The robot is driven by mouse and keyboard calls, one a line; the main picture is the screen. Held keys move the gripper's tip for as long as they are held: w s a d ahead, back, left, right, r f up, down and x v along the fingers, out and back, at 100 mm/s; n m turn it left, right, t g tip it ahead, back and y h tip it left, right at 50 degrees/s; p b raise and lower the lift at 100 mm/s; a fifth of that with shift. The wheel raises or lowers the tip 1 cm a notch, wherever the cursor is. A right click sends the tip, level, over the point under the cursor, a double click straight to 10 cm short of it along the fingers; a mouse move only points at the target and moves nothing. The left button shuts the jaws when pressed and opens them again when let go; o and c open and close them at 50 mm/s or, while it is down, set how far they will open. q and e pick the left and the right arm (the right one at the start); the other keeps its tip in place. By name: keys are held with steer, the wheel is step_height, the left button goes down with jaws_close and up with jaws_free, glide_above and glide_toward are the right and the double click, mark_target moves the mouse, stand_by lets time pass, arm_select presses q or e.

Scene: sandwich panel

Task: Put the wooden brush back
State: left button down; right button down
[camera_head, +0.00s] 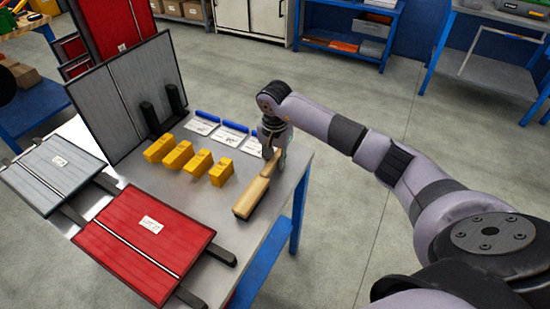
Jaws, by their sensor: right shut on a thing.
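The wooden brush (251,198) is a light brown block with a handle, at the right edge of the grey table (205,252). My right gripper (271,153) is over the far end of the brush and shut on it. The arm hides part of the fingers and of the grip. I cannot tell whether the brush touches the table or hangs just above it. My left gripper is not in view.
Several yellow blocks (196,163) stand in a row left of the brush. White cards with blue markers (231,127) lie behind them. Blue shelves (350,45) stand behind; the floor right is clear.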

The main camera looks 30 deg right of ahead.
steer(key=c, duration=1.4)
jaws_free()
steer(key=shift+c, duration=0.2)
step_height(320, 180, up, 12)
steer(key=b, duration=0.1)
steer(key=shift+s+a, duration=0.25)
steer(key=shift+s, duration=0.1)
